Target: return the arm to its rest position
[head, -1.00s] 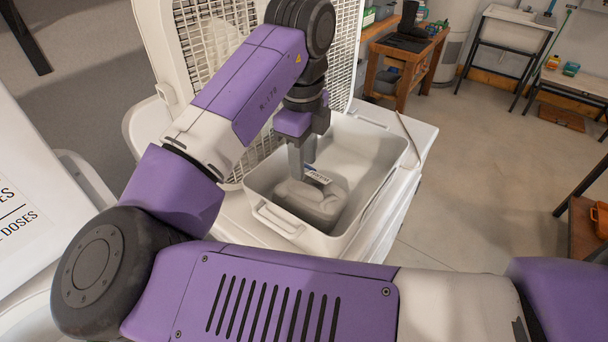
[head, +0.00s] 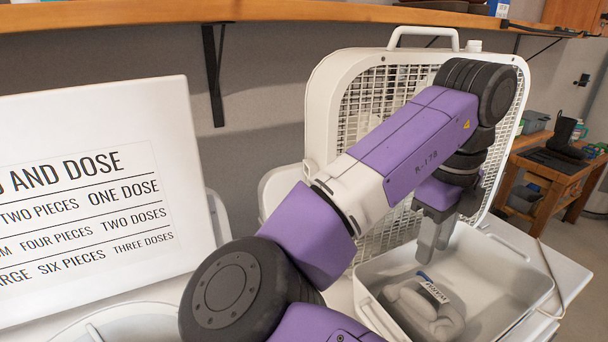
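My arm reaches up and over from the bottom of the head view, with its elbow at the upper right. My gripper (head: 436,240) points down over a white bin (head: 388,319). Its grey fingers appear close together, one partly behind the other, so the gap between them cannot be judged. Nothing shows between them. A pale grey jug-like container (head: 423,309) with a small printed label lies in the bin, below and apart from the fingertips. The bin's near side is cut off by the frame.
A white box fan (head: 349,86) stands close behind my arm and the bin. A white dosing sign (head: 95,195) stands at left. A wooden shelf (head: 270,12) on black brackets runs along the wall above. A wooden bench (head: 553,172) stands at the back right, beyond open floor.

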